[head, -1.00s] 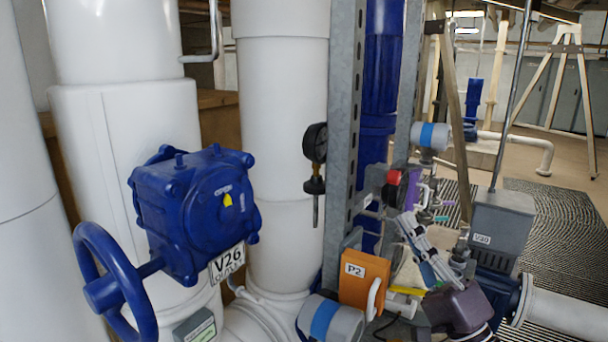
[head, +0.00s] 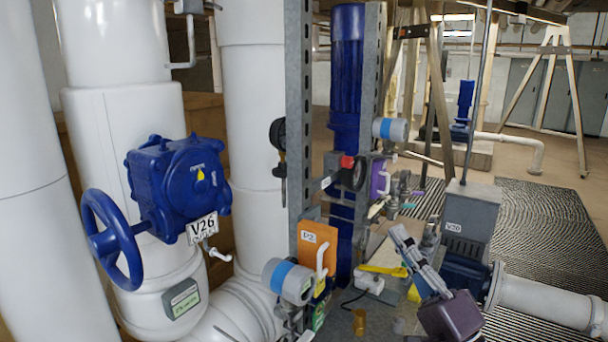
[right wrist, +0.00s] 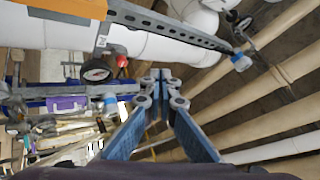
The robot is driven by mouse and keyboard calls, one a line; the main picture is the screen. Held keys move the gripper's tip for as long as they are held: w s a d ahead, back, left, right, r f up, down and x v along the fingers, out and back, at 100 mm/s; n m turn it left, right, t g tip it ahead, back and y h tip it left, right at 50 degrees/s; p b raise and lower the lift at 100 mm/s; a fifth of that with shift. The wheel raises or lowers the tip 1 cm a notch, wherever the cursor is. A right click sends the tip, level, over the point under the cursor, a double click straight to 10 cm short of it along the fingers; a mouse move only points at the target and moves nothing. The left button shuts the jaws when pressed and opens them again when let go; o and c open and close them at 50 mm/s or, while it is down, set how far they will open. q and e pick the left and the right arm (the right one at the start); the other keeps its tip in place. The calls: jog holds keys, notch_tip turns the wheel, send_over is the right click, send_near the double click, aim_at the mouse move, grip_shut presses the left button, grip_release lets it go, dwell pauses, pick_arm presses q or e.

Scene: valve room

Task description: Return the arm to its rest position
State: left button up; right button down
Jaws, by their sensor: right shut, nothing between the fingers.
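My right gripper (head: 400,236) is in the lower right of the head view, on a dark purple wrist, its fingers pointing up and left. In the right wrist view its fingertips (right wrist: 161,76) are together, with nothing between them. The fingers overlap the pipework in the head view, and I see no clear contact. My left gripper and arm are not in view.
Left of the gripper stand the blue V26 valve (head: 178,180) with its handwheel (head: 113,240), white pipes (head: 130,130) and an orange P2 box (head: 308,250). A grey V20 box (head: 466,218) stands close right. Striped mat (head: 540,225) lies open behind.

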notch_tip(320, 180, down, 19)
jog(key=s+a+n+g+h, duration=0.1)
jog(key=a+n+g+h, duration=0.15)
jog(key=g+h, duration=0.35)
jog(key=s+d+f+n+g+h, duration=0.3)
jog(key=s+f+n+g+h, duration=0.4)
jog(key=s+f, duration=1.05)
jog(key=s+d+f+n+g, duration=0.1)
jog(key=s+f+g, duration=0.15)
jog(key=s, duration=0.35)
jog(key=s+d+f+n+g, duration=0.1)
jog(key=s+f+g, duration=0.15)
jog(key=s, duration=0.35)
notch_tip(320, 180, down, 32)
jog(key=s+g+b, duration=0.1)
jog(key=s+b, duration=0.1)
jog(key=b, duration=0.4)
pick_arm(q)
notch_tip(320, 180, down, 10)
jog(key=b, duration=0.4)
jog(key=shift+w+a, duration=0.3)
pick_arm(e)
jog(key=s+d+f+g, duration=0.1)
jog(key=s+d+f, duration=0.2)
jog(key=s+f, duration=1.4)
notch_tip(320, 180, down, 3)
jog(key=shift+f+g+y, duration=0.15)
jog(key=shift+g+y, duration=0.15)
